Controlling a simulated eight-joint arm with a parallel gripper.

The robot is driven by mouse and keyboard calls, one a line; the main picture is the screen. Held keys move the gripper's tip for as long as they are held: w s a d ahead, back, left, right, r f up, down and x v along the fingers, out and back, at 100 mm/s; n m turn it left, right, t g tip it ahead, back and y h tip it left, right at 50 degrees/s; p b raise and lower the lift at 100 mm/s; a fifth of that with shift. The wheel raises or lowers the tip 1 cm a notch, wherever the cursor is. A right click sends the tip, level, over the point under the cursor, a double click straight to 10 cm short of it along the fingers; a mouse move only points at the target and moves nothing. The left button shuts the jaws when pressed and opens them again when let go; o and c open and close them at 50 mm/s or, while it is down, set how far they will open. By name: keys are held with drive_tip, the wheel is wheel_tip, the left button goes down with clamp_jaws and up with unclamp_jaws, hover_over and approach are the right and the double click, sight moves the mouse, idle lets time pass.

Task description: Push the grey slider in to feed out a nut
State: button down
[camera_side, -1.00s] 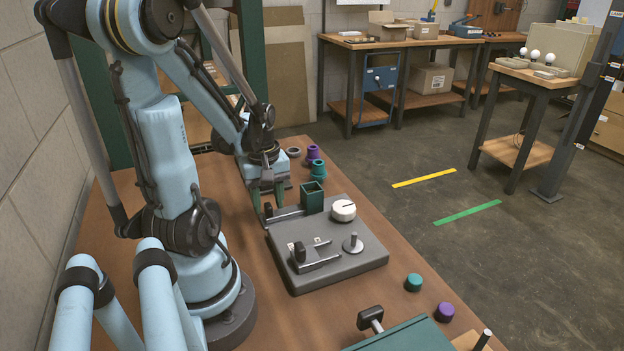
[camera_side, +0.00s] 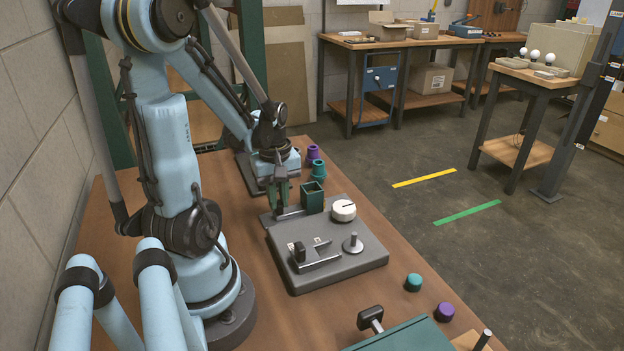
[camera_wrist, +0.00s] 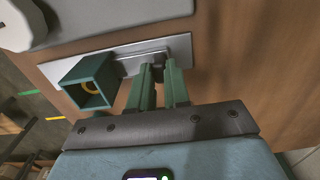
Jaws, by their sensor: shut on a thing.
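My gripper (camera_side: 280,194) is at the left end of the grey slider (camera_side: 291,213), just left of the green square hopper (camera_side: 312,198) on the grey fixture (camera_side: 372,255). In the wrist view, my gripper's two green fingers (camera_wrist: 159,88) straddle the slider's end and are shut on it. The slider's handle is mostly hidden by the fingers. The grey metal slider track (camera_wrist: 116,60) runs beside the hopper (camera_wrist: 88,82).
The fixture also carries a white dial (camera_side: 343,210), an upright pin (camera_side: 353,243) and a black-handled lever (camera_side: 300,252). Teal and purple parts (camera_side: 316,160) stand behind it. A teal cap (camera_side: 413,282) and a purple cap (camera_side: 445,311) lie at right.

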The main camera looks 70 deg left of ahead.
drive_tip(key=shift+w, duration=0.4)
drive_tip(key=c, duration=1.1)
unclamp_jaws()
drive_tip(key=shift+r, duration=6.05)
